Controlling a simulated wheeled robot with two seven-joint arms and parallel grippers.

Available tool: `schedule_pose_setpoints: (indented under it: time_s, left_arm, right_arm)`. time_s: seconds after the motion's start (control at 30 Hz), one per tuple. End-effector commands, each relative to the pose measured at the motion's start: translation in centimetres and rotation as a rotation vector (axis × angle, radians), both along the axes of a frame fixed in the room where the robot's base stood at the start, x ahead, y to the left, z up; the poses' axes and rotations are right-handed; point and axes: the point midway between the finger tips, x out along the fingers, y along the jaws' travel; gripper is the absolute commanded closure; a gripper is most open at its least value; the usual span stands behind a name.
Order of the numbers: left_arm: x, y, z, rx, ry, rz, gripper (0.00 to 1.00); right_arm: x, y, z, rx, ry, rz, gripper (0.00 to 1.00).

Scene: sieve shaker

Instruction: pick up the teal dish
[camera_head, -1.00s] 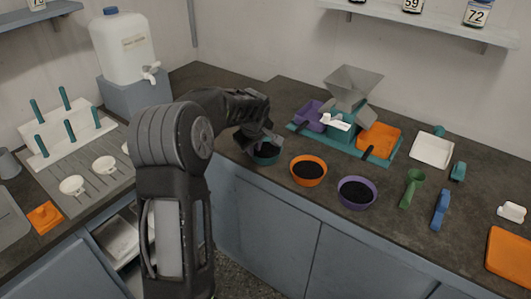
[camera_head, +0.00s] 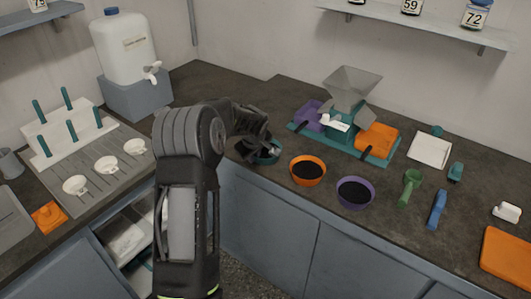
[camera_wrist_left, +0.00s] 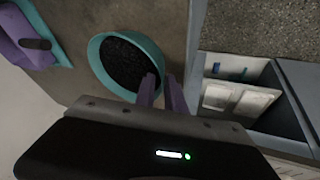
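The teal dish (camera_head: 270,156) holds dark granules and stands on the dark counter, left of the orange bowl. In the head view my left gripper (camera_head: 262,148) is right at it and hides part of it. In the left wrist view the dish (camera_wrist_left: 97,72) shows its teal wall and dark fill. The two purplish fingers (camera_wrist_left: 161,92) are at its near right rim, one overlapping the rim and one outside, with a gap between them. Whether they touch the wall cannot be told. My right gripper is not in view.
An orange bowl (camera_head: 307,184) and a purple bowl (camera_head: 355,203) stand to the right of the dish. Behind them is a teal tray (camera_head: 392,158) with a hopper (camera_head: 352,88). Green and blue scoops lie farther right. The counter's front edge is close to the dish.

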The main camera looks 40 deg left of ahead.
Motion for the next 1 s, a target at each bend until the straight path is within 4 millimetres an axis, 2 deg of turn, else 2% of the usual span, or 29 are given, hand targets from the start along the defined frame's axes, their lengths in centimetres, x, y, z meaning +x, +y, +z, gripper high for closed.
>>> schedule_pose_setpoints:
  time_s: [0.43, 0.6, 1.0]
  left_arm:
    - [-0.01, -0.03, 0.02, 0.000, 0.000, 0.000, 0.85]
    - [-0.03, -0.03, 0.03, 0.000, 0.000, 0.000, 0.99]
    - [-0.04, -0.01, 0.01, 0.000, 0.001, 0.000, 1.00]
  right_arm:
    - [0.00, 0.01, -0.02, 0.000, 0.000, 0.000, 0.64]
    - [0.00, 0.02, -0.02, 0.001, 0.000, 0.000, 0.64]
    - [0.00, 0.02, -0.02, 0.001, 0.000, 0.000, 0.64]
